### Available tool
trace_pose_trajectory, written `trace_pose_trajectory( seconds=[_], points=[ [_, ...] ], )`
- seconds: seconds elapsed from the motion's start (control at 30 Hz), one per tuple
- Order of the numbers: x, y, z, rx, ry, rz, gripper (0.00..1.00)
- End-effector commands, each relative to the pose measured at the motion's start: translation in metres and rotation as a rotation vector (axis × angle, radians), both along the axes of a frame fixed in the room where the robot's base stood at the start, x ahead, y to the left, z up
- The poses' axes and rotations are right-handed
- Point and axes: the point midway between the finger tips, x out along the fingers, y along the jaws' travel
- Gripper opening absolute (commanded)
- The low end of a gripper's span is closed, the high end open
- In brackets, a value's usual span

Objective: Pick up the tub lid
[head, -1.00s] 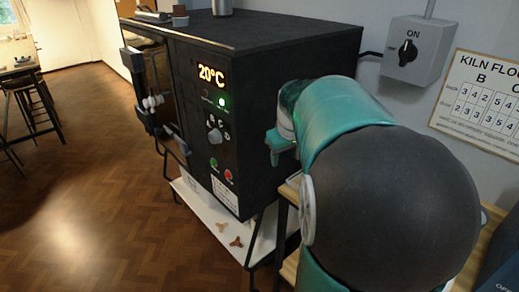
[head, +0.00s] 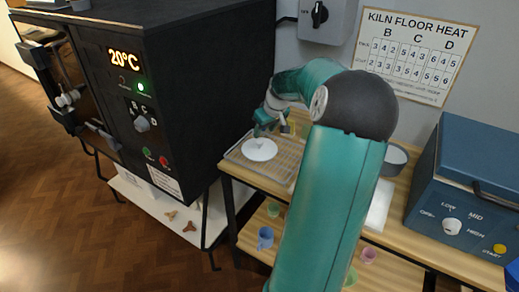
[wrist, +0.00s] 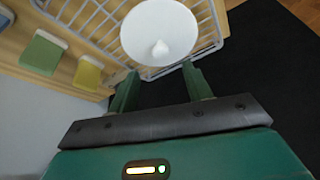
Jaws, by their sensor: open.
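The tub lid, a white round disc (head: 259,150) with a small knob, lies on a wire rack (head: 281,160) at the left end of the wooden bench. In the wrist view the lid (wrist: 150,42) is at the top centre, its knob towards me. My gripper (head: 264,128) is above the rack beside the lid, near the kiln wall. In the wrist view my gripper (wrist: 158,76) is open and empty, its two fingers pointing at the lid and apart from it.
The black kiln (head: 190,95) stands close on the left. Green (wrist: 42,53) and yellow (wrist: 88,72) blocks sit beside the rack in the wrist view. A round grey tub (head: 397,156) and a blue box with a dial (head: 465,190) stand right.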

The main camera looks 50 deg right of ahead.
Motion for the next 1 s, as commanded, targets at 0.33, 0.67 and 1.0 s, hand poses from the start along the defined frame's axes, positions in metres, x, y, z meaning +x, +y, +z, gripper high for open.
trace_pose_trajectory(
  seconds=[0.33, 0.67, 1.0],
  points=[
    [0.013, -0.001, -0.034, 0.003, 0.000, 0.001, 0.50],
    [0.024, -0.005, -0.061, -0.002, 0.000, -0.001, 0.50],
    [0.024, -0.005, -0.060, -0.002, 0.001, -0.001, 0.10]
  ],
)
